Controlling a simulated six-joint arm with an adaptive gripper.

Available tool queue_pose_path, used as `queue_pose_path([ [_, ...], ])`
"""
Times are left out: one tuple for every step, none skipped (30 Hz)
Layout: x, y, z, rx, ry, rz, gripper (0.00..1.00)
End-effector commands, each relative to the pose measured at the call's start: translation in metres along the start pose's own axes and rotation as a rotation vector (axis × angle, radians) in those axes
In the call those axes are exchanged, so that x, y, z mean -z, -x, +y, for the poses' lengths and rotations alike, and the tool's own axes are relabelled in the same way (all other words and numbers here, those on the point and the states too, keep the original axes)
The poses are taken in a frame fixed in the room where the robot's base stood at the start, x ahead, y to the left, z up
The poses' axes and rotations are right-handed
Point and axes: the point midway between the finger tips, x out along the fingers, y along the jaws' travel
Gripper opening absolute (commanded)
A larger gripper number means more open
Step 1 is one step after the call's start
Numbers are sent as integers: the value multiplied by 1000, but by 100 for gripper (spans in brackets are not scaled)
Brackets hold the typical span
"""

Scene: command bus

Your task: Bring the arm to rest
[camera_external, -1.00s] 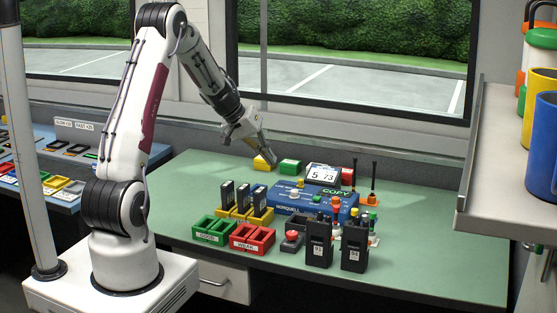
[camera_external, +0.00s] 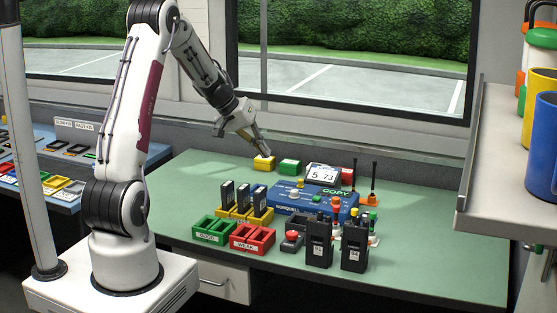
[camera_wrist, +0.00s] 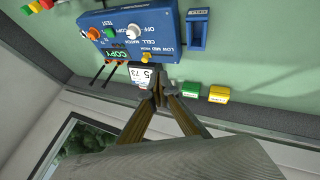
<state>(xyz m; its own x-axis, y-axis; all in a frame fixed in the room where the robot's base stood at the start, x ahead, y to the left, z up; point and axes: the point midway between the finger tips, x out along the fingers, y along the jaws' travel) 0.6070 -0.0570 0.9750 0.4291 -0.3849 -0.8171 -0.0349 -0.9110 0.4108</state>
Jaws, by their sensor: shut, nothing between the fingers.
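My gripper (camera_external: 265,153) is shut and empty. In the external view its fingertips are just above or beside the yellow block (camera_external: 264,163) at the back of the green bench; I cannot tell if they touch. In the wrist view the closed fingertips (camera_wrist: 159,98) point over the bench, and the yellow block (camera_wrist: 219,94) and green block (camera_wrist: 191,90) show to their right, apart from them. My arm reaches up from its base and bends down over the bench.
The blue COPY box (camera_external: 314,199), the 5 73 display (camera_external: 323,176), yellow battery holders (camera_external: 245,213), green tray (camera_external: 212,230), red tray (camera_external: 252,239) and black radios (camera_external: 319,243) crowd the middle. The window wall stands behind. The bench's right side (camera_external: 440,240) is clear.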

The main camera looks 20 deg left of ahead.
Motion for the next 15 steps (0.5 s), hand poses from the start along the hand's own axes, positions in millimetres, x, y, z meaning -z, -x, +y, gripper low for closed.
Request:
queue_pose_path([
  [0,0,0,0,6,0,0],
  [0,0,0,-1,13,-1,0],
  [-1,0,0,-2,24,-2,0],
  [-1,0,1,-4,33,-4,0],
  [-2,0,1,-5,42,-8,0],
  [-4,0,2,-5,54,-15,0],
  [-6,0,1,-5,61,-22,0],
  [-9,-1,1,-4,70,-31,0],
  [-15,-1,0,-2,81,-47,0],
  [-21,-2,-1,1,90,-61,0],
  [-27,-2,-2,3,99,-78,0],
  [-36,-3,-3,8,109,-101,0],
  [-42,-2,-4,12,117,-115,0],
  [-48,0,-4,17,122,-130,0],
  [-56,4,-4,22,129,-148,0],
])
